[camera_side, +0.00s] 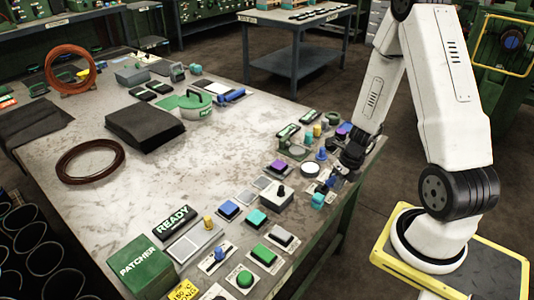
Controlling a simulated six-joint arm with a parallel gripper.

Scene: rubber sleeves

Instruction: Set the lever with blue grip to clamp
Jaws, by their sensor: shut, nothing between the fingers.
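My gripper (333,178) is small and dark at the right edge of the workbench, low over the controls there. Its fingers are shut with nothing between them. A small blue-topped control (321,155) stands just left of my gripper. Another upright blue-handled control (219,253) stands on a pale plate near the front edge, well away from my gripper. I cannot tell which of the two is the lever with blue grip. Their settings and any clamp marking are too small to read.
Several buttons and switches line the right and front edges, including a purple button (277,167) and a green button (245,279). A green PATCHER box (142,268) and a READY sign (174,222) stand at front left. Black sheets (145,125) lie farther back. The bench middle is clear.

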